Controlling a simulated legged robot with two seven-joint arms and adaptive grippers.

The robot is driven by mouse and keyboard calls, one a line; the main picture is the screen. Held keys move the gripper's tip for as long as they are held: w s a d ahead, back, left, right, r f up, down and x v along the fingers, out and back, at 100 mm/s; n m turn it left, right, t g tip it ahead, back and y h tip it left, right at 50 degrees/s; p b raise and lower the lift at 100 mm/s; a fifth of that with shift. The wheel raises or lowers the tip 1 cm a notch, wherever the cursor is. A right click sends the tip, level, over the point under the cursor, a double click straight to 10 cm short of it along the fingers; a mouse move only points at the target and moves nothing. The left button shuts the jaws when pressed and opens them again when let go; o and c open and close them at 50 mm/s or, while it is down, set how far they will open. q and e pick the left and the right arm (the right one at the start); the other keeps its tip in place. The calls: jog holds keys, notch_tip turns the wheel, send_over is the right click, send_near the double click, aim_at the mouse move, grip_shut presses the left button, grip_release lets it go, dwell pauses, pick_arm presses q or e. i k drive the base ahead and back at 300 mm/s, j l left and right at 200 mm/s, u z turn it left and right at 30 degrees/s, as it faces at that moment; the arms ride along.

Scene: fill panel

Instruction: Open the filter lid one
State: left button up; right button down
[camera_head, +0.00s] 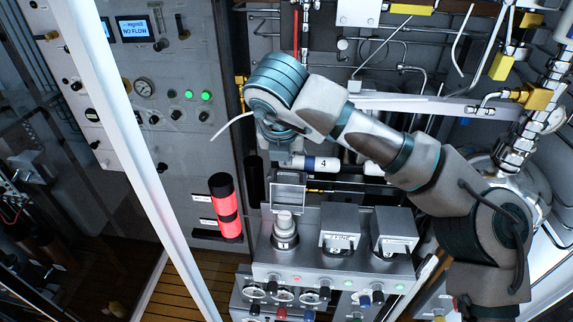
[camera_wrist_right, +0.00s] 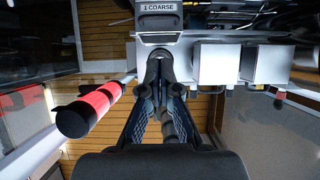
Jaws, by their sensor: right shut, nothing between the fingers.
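Filter lid one (camera_head: 288,179) stands raised, tilted up above its housing at the left of the filter panel (camera_head: 262,262). The round grey filter top (camera_head: 284,222) shows below it. In the right wrist view, a plate labelled "1 COARSE" (camera_wrist_right: 160,22) is at the top centre. My right gripper (camera_wrist_right: 160,55) is shut and empty, its fingertips right by the lower edge of that plate; I cannot tell whether they touch. In the head view my right arm hangs over the lid, and its fingers are mostly hidden. My left gripper is out of view.
Two closed box lids (camera_head: 340,222) (camera_head: 394,228) stand to the right of lid one. A red and black cylinder (camera_head: 226,208) is to the left. Knobs and valves line the panel's lower front. Pipes fill the back wall, and a white post (camera_head: 130,150) crosses the left.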

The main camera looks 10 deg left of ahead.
aim_at(286, 185)
jog(key=k, duration=1.5)
